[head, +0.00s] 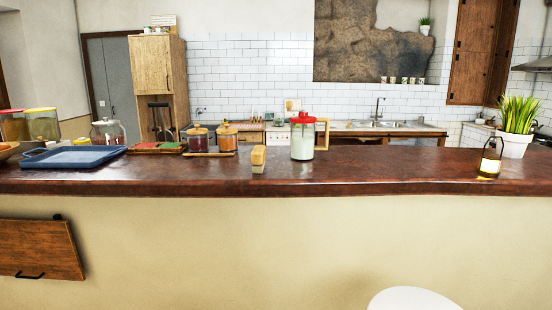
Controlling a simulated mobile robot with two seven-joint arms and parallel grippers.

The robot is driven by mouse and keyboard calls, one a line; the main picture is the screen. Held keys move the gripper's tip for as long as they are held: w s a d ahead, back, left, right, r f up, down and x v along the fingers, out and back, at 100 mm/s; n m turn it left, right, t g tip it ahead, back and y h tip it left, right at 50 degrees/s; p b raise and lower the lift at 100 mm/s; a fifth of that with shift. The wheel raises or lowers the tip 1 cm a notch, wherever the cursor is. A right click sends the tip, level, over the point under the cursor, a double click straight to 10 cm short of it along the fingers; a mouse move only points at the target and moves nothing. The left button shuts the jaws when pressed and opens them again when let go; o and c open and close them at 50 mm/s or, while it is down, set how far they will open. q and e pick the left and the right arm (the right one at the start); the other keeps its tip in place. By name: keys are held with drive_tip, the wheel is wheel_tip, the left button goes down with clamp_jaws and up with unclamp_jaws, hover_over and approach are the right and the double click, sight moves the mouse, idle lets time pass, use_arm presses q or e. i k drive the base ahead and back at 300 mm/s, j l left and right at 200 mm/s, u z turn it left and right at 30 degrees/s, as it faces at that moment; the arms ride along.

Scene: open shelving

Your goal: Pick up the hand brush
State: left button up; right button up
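A small block-like item with a tan wooden upper part and a paler lower part, which looks like the hand brush (258,159), stands upright on the dark wooden counter (390,185) near its front edge. It is a little left of the middle of the head view. Nothing covers its front side. Neither of my grippers is in view.
A red-lidded jar (303,140) stands just right of the brush; two orange-lidded jars (212,139) stand to its left. A blue tray (75,157) lies further left. A lantern (490,160) and potted plant (516,140) stand right. The counter between jar and lantern is clear.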

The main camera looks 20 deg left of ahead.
sight(258, 154)
drive_tip(key=i+l, duration=0.1)
drive_tip(key=l, duration=0.25)
drive_tip(key=i+l, duration=0.1)
drive_tip(key=l, duration=0.2)
drive_tip(key=i+l, duration=0.1)
drive_tip(key=l, duration=0.25)
drive_tip(key=i+l, duration=0.1)
drive_tip(key=l, duration=0.25)
